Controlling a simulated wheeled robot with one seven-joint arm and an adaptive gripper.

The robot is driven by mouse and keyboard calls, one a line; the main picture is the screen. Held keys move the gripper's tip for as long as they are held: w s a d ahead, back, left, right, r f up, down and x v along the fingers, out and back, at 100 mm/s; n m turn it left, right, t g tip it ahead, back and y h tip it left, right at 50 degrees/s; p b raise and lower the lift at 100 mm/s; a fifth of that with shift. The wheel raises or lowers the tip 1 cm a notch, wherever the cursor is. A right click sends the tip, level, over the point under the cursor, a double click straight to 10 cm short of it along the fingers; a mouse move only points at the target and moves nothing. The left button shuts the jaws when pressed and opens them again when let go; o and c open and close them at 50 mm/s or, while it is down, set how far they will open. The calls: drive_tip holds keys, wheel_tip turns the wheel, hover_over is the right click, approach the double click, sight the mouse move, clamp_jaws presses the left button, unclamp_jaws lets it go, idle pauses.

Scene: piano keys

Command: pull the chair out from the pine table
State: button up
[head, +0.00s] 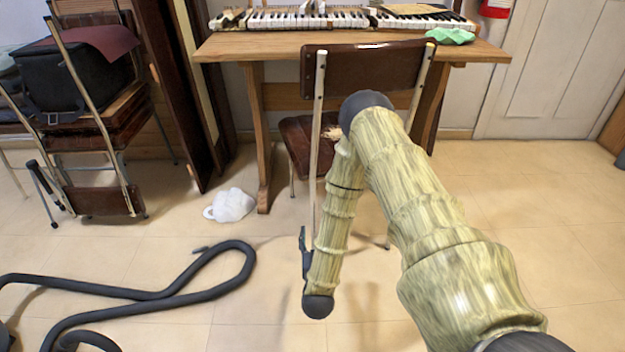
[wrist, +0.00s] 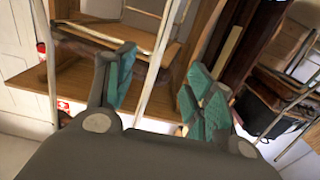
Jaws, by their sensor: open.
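The chair has a dark brown backrest (head: 365,76), pale metal posts and a brown seat (head: 308,140). It stands at the front of the pine table (head: 255,47), its seat partly under the top. My arm hides part of the seat and legs. My gripper (head: 303,240) is low beside the chair's left post in the head view, mostly hidden by my arm. In the wrist view my gripper (wrist: 157,85) is open, with teal pads apart. A pale chair post (wrist: 162,60) shows in the gap between them; I cannot tell whether it touches either pad.
Piano keyboards (head: 308,18) and a green cloth (head: 450,36) lie on the table. Stacked chairs with a black bag (head: 78,75) stand at left. A white crumpled thing (head: 230,205) and a dark hose (head: 130,295) lie on the floor. The right floor is clear.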

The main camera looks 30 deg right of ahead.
drive_tip(key=shift+s+a+f+y+p, duration=0.15)
drive_tip(key=shift+s+a+f+p, duration=0.1)
drive_tip(key=shift+s+a+p, duration=0.25)
drive_tip(key=shift+s+a+f+y+p, duration=0.15)
drive_tip(key=shift+s+a+f+p, duration=0.15)
drive_tip(key=shift+s, duration=0.3)
drive_tip(key=shift+s+a+r+p, duration=0.15)
drive_tip(key=shift+s+r+p, duration=0.15)
drive_tip(key=shift+p, duration=0.15)
drive_tip(key=shift+s+r, duration=0.1)
drive_tip(key=shift+r, duration=0.15)
